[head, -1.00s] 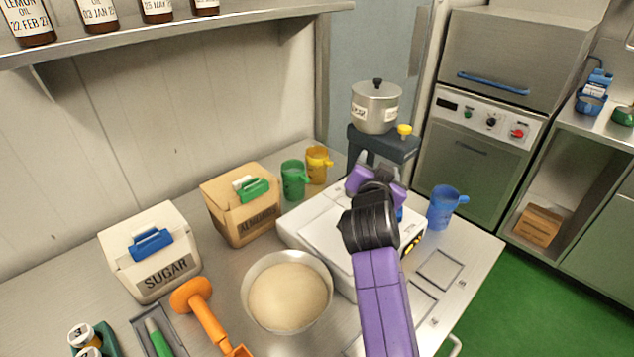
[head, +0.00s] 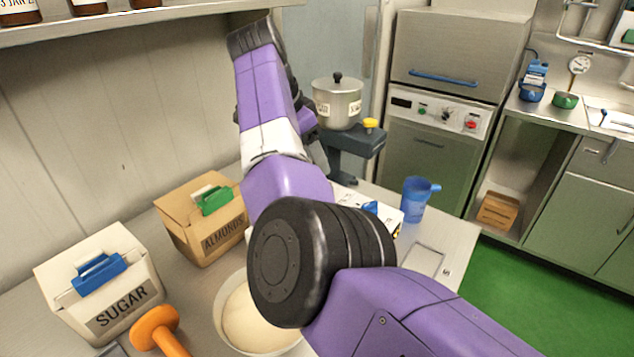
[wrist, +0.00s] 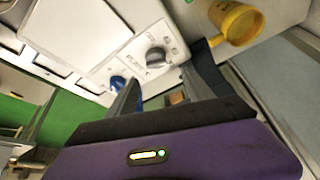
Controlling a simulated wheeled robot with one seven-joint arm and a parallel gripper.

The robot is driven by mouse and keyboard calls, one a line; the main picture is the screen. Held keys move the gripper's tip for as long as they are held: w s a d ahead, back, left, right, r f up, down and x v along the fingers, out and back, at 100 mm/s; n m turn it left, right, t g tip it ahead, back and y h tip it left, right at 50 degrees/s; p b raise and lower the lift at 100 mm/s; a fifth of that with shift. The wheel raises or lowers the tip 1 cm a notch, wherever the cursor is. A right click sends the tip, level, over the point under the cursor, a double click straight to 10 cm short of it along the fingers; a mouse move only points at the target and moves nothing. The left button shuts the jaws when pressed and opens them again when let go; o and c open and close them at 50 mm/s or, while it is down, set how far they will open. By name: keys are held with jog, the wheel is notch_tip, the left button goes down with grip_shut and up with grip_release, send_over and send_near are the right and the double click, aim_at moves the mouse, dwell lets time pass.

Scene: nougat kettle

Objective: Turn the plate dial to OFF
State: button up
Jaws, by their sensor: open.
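In the wrist view, a grey dial (wrist: 155,57) with a label that seems to read PLATE sits on the face of a white appliance (wrist: 85,25). The dial's exact setting is too small to read. My gripper (wrist: 160,78) is open, its two dark fingers apart on either side of the dial's lower area, with nothing between them. I cannot tell whether they touch the panel. A blue knob (wrist: 117,82) is beside the left finger. In the head view, my arm hides the dial and most of the white appliance; the blue knob (head: 370,207) shows.
A yellow cup (wrist: 235,22) is close to the right finger. A blue jug (head: 416,198) stands right of the appliance. A lidded pot (head: 337,101) stands on a dark stand (head: 356,146) behind. The almonds box (head: 201,222), sugar box (head: 98,284) and dough bowl (head: 228,322) crowd the left.

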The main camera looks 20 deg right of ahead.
jog(key=shift+s+x, duration=0.15)
jog(key=shift+x, duration=1.65)
jog(key=shift+s+x, duration=0.2)
jog(key=shift+x, duration=1.6)
jog(key=shift+a+f, duration=0.1)
jog(key=shift+p, duration=0.3)
grip_shut()
